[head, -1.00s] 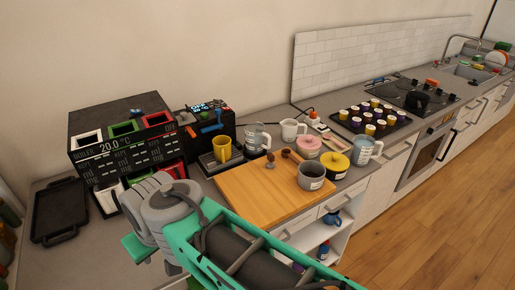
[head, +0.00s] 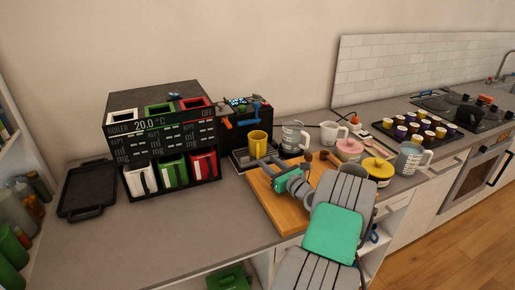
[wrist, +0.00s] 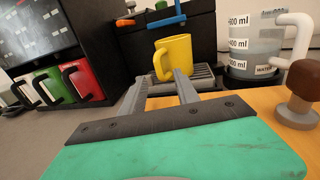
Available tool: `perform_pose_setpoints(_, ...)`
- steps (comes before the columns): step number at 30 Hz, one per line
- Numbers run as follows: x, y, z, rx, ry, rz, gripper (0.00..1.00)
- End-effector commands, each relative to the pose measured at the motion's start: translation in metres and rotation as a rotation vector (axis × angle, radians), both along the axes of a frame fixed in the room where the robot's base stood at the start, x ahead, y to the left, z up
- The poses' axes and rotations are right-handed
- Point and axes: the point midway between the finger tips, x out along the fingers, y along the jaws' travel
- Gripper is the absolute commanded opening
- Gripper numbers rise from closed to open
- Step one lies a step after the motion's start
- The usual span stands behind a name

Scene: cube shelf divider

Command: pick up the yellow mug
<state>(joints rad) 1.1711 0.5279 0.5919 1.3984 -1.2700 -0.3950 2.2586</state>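The yellow mug (head: 258,143) stands upright on the drip tray (head: 240,160) of the espresso machine (head: 245,120). In the wrist view the yellow mug (wrist: 174,56) is straight ahead, just beyond my fingertips, its handle towards the left. My gripper (wrist: 162,80) is open and empty, with its two fingers apart and pointing at the mug. In the head view my gripper (head: 268,165) is over the wooden board (head: 262,190), close in front of the mug. Contact between fingers and mug does not show.
The boiler unit (head: 160,130) with coloured jugs stands left of the mug. A measuring jug (wrist: 256,50) and a tamper (wrist: 300,95) are close on the right. The counter at left front (head: 150,235) is clear.

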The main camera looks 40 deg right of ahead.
Motion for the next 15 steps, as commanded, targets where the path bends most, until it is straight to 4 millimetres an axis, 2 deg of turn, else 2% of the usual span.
perform_pose_setpoints(7, 0.043, 0.000, 0.004, -0.002, 0.001, 0.004, 0.38)
perform_pose_setpoints(15, 0.049, -0.002, 0.002, -0.004, 0.002, 0.000, 0.38)
